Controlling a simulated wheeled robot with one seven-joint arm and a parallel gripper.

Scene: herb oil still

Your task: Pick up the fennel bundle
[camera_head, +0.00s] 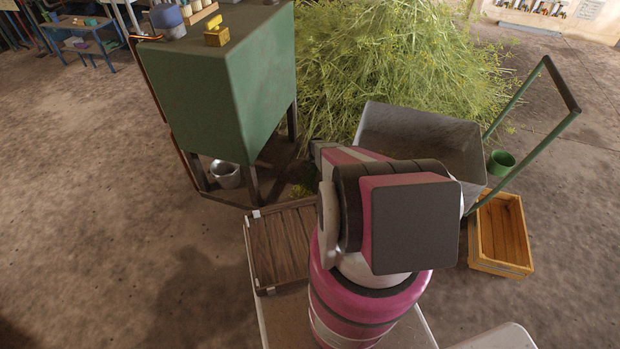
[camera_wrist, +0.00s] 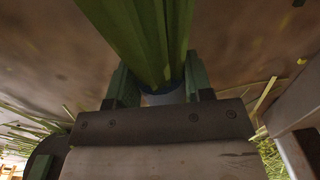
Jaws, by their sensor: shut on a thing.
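The fennel bundle (camera_wrist: 145,35) shows in the wrist view as a sheaf of long green stalks running up out of the top edge. My gripper (camera_wrist: 160,85) is shut on it, with one dark green finger on each side of the stalks. A blue and whitish round part (camera_wrist: 165,96) sits at the lower end of the stalks; I cannot tell what it is. In the head view my arm hides the gripper and most of what it holds. A small yellow-green tuft (camera_head: 301,190) shows left of my arm; I cannot tell whether it belongs to the bundle.
A large heap of loose fennel (camera_head: 400,55) lies behind a grey cart (camera_head: 425,135). A green cabinet (camera_head: 215,90) on legs stands left, a metal bucket (camera_head: 225,174) beneath it. A slatted wooden platform (camera_head: 280,245) is left of my arm, a wooden crate (camera_head: 500,235) right. Left floor is clear.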

